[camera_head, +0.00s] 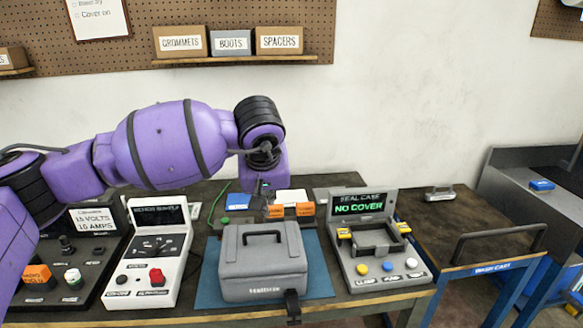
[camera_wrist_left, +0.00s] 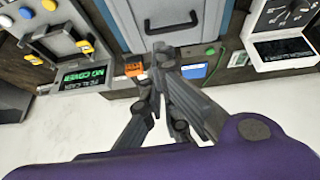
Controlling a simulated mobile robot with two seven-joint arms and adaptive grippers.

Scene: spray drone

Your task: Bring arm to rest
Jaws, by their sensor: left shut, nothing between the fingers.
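My left arm comes in from the left in the head view, purple with black bands. It is bent over the bench, with the wrist above the back of a closed grey case with a handle (camera_head: 262,262). The fingers appear in front of the grey case (camera_wrist_left: 165,14) in that view; I cannot tell the gap. My right gripper is in neither view.
The case stands on a blue mat (camera_head: 208,286). A white meter (camera_head: 152,250) stands left of it. A seal device reading "NO COVER" (camera_head: 375,240) stands right. Orange labelled blocks (camera_head: 305,209) lie behind the case. A cart (camera_head: 490,268) is at the right.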

